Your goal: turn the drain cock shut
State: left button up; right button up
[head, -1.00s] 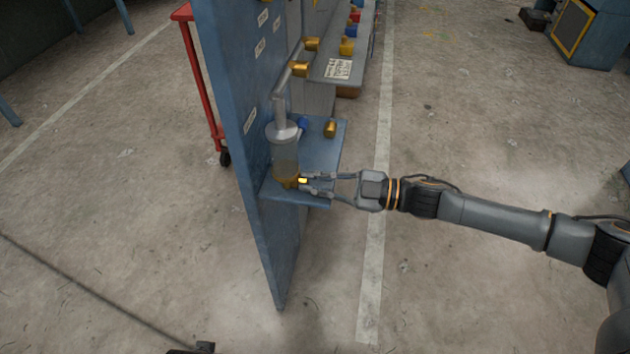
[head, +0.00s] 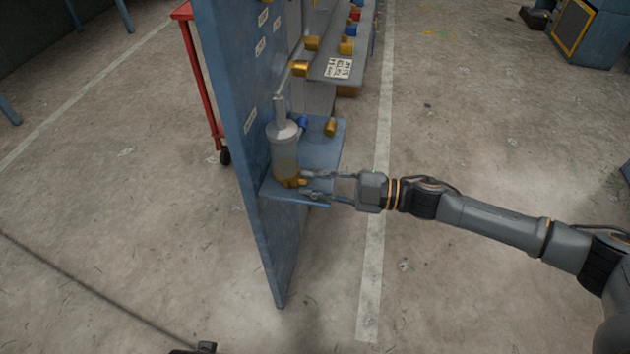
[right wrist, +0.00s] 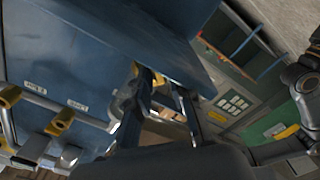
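A clear cylindrical bowl (head: 285,153) with a grey cap and a brass bottom stands upright against the blue panel in the head view. The small brass drain cock (head: 297,183) sticks out at its foot towards my right gripper (head: 306,184). The right gripper's two fingers are apart, one on each side of the cock's outer end; I see no clear contact. In the right wrist view the fingers (right wrist: 166,100) are also spread, with no clearly held thing between them.
The blue panel (head: 243,140) carries a small blue shelf (head: 322,158) beneath the bowl, with a brass fitting (head: 330,127) on it. A grey shelf (head: 322,68) with brass and coloured fittings lies behind. A red cart (head: 203,85) stands behind the panel.

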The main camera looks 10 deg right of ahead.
pick_arm(q)
jog(key=shift+s, duration=0.1)
pick_arm(e)
jog(key=v, duration=1.2)
jog(key=shift+c, duration=0.2)
